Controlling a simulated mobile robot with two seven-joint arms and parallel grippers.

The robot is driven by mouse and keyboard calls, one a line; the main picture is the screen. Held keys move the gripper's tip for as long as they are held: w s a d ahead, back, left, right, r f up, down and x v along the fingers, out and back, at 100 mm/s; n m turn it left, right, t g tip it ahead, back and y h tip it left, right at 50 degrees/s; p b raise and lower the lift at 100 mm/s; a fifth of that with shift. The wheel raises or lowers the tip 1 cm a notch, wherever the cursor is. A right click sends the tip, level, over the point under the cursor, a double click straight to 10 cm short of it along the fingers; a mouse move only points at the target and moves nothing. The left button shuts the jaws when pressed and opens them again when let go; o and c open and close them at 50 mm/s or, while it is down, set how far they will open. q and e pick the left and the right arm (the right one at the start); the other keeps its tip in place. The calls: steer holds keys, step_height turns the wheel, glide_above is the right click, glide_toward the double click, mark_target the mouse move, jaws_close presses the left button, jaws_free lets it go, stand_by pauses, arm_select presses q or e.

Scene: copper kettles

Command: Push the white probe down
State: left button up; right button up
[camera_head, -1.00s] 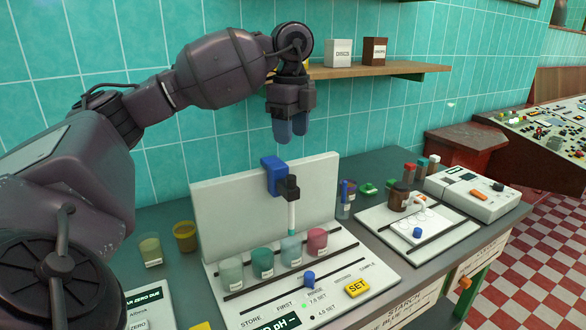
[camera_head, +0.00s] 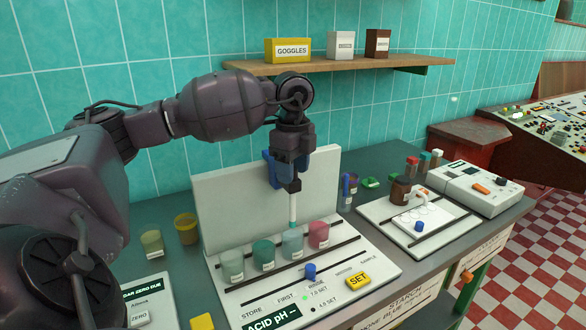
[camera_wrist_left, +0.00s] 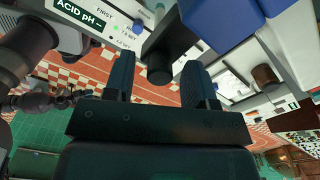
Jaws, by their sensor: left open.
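The white probe (camera_head: 293,208) stands upright below a black holder block (camera_head: 294,186) on the blue mount (camera_head: 270,168), above the pH meter's panel (camera_head: 345,262). My left gripper (camera_head: 290,172) points down at the holder, in front of part of the blue mount. In the left wrist view its two dark fingers (camera_wrist_left: 158,78) are apart, with the black holder (camera_wrist_left: 165,58) showing between and beyond their tips. I cannot tell whether they touch it. The white shaft is hidden in the left wrist view. My right gripper is not seen.
Several coloured cups (camera_head: 264,254) stand in a row below the probe. A white back panel (camera_head: 225,205) rises behind it. A tray with a brown bottle (camera_head: 400,190) lies to the right. A shelf (camera_head: 350,65) with boxes hangs above.

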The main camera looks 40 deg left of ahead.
mark_target(293, 198)
arm_select(q)
jaws_close()
stand_by(0.3)
step_height(293, 198, down, 7)
steer(key=shift+f+b, duration=0.1)
steer(key=shift+b, duration=0.75)
steer(key=shift+f, duration=0.25)
steer(key=shift+c, duration=2.1)
jaws_free()
steer(key=o, duration=0.4)
